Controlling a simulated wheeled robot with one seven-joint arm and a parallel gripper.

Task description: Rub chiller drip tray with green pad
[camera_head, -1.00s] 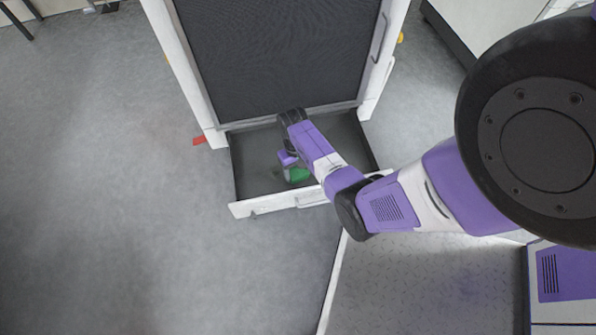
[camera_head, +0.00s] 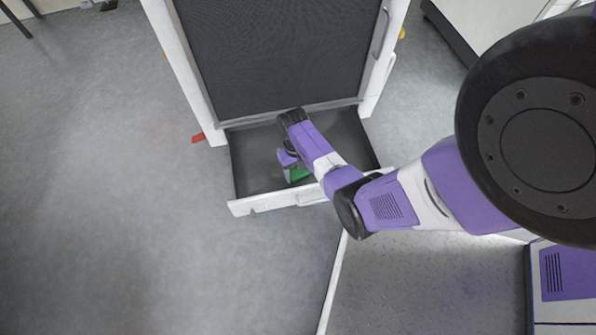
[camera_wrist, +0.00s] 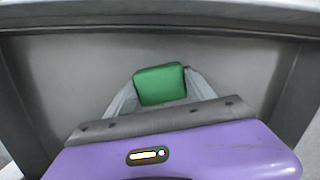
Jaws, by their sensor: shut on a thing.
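The chiller drip tray (camera_head: 255,172) is a dark, shallow pull-out tray with a white front, drawn out below the chiller's dark front panel. In the wrist view its grey floor (camera_wrist: 75,75) fills most of the picture. The green pad (camera_wrist: 160,84) is held between the two fingers of my gripper (camera_wrist: 161,92). In the head view the pad (camera_head: 299,175) shows partly, inside the tray near its front wall, with my arm covering part of it. I cannot tell whether the pad touches the tray floor.
The white chiller body (camera_head: 181,60) stands behind the tray. The tray's white front (camera_head: 262,203) and its side walls bound the space around my gripper. A small red piece (camera_head: 198,138) lies at the chiller's left foot. The grey floor (camera_head: 110,200) to the left is clear.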

